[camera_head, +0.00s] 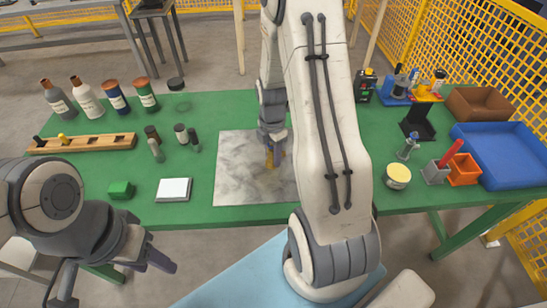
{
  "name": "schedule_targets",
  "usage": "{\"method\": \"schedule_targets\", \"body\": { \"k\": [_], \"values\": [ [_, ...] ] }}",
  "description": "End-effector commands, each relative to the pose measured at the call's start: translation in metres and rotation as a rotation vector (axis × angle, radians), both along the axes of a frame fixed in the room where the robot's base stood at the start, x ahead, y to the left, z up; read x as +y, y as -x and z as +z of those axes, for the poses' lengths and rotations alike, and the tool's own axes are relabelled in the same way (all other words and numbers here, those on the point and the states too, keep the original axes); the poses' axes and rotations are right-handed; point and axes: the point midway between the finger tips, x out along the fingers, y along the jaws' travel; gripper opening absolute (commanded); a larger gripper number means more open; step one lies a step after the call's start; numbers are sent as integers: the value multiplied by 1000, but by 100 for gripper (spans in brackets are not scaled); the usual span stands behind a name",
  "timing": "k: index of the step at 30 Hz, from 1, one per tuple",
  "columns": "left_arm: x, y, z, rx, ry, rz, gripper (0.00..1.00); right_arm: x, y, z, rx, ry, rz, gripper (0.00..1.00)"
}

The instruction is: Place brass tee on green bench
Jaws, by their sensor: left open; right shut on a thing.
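The green bench (200,210) spans the middle of the head view. My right gripper (272,152) reaches down over the grey marbled plate on the bench. It is shut on the brass tee (273,160), a small golden piece mostly hidden by the fingers. The tee is low over the plate; I cannot tell whether it touches it. My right arm covers part of the plate and bench. My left gripper (112,276) is open and empty at the lower left, in front of the bench's near edge.
The grey plate (235,180) lies mid-bench. At right are a blue bin (505,150), an orange box (464,172) and a yellow-topped tin (398,176).

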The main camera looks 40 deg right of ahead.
Motion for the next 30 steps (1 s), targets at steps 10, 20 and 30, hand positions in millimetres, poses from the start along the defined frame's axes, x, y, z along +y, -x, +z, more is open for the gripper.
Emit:
{"method": "schedule_targets", "body": {
  "k": [10,20,30],
  "values": [
    [0,0,2,0,0,0,50,-1,0,-20,-1,1,0,0],
    [0,0,0,0,0,0,50,-1,1,-24,0,0,0,72],
    [0,0,3,0,0,0,50,0,0,-19,0,0,1,72]
  ]
}}
